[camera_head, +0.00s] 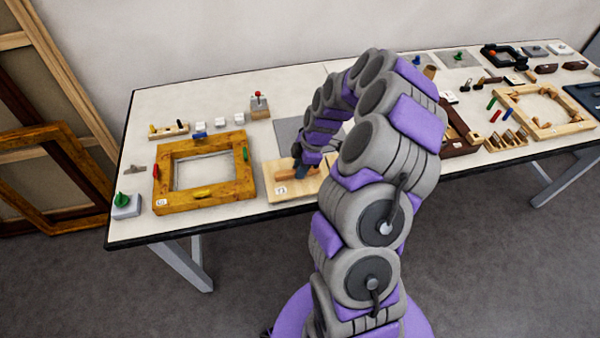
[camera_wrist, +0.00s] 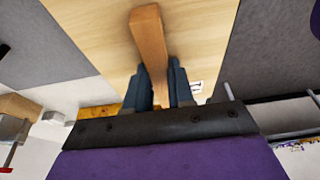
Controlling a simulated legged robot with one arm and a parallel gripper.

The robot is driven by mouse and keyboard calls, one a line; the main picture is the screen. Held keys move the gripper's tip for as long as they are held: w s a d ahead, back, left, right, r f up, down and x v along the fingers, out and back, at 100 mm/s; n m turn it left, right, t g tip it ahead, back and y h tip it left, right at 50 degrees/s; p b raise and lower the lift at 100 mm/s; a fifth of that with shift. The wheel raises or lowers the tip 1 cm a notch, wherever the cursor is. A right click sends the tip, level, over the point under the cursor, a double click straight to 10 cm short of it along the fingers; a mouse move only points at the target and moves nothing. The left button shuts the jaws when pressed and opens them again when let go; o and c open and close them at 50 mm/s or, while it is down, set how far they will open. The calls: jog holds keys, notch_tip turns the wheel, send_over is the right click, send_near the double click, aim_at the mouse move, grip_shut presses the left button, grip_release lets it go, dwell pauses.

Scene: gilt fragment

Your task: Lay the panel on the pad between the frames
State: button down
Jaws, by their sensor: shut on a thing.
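The light wood panel (camera_head: 307,187) is near the front edge of the bench, right of the ochre frame (camera_head: 163,190). It carries a brown wooden handle and a small white label. My gripper (camera_head: 300,172) is over it. In the wrist view my gripper (camera_wrist: 158,85) is shut on the handle (camera_wrist: 148,35), with the panel (camera_wrist: 100,35) behind it. I cannot tell whether the panel touches the bench. A grey pad (camera_head: 288,130) lies behind the panel, partly hidden by my arm. A dark brown frame (camera_head: 462,140) to the right is partly hidden too.
Small white blocks (camera_head: 220,122) lie behind the ochre frame. A light wood frame (camera_head: 580,126) and small tools fill the right. Large frames (camera_head: 50,185) lean at the left wall.

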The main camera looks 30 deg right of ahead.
jog(key=shift+f, duration=1.2)
jog(key=shift+f+b, duration=0.15)
jog(key=shift+b, duration=0.15)
jog(key=c, duration=1)
grip_release()
